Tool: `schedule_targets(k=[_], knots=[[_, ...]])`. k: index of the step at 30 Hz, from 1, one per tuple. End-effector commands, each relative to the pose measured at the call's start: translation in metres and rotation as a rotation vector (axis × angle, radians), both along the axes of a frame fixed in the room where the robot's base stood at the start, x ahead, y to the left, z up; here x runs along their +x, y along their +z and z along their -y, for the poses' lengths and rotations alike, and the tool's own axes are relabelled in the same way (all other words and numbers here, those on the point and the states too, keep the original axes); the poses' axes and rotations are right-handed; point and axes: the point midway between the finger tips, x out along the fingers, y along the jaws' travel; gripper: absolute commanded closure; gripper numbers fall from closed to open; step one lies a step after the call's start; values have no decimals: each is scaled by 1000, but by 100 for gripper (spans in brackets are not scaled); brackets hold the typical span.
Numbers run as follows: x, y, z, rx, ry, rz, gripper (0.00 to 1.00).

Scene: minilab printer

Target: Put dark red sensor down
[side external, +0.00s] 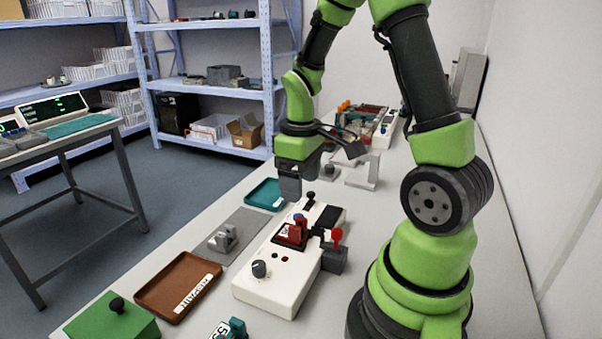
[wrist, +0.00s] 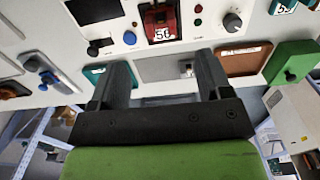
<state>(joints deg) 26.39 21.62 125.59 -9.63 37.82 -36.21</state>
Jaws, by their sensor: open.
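The dark red sensor (side external: 291,235) sits on top of the white device (side external: 275,287), in its middle part. The sensor's underside is hidden.
A teal tray (side external: 262,193), a grey plate with a metal bracket (side external: 224,238) and a brown tray (side external: 165,290) line the table's left side. A green block (side external: 112,320) and a teal sensor (side external: 232,331) are nearer. A red-knobbed lever (side external: 337,236) rises at the device's right.

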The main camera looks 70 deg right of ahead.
Motion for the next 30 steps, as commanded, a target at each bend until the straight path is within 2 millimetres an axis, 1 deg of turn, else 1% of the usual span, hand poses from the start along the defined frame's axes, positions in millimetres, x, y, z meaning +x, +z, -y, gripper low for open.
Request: schedule_targets(k=[1,5,8,11,13,15,18,21,24,27,30], knots=[[0,6,0,-1,0,3,28],[0,17,-3,-4,-5,14,28],[1,35,-15,-13,-33,66,28],[-1,65,-37,-14,-86,162,28],[-8,88,-57,2,-134,246,28],[-19,108,-77,35,-181,329,28],[-37,129,-101,101,-239,433,28],[-55,143,-119,175,-285,509,28],[-69,149,-130,237,-317,556,28],[-77,153,-136,274,-334,579,28],[-80,153,-138,288,-342,586,28]])
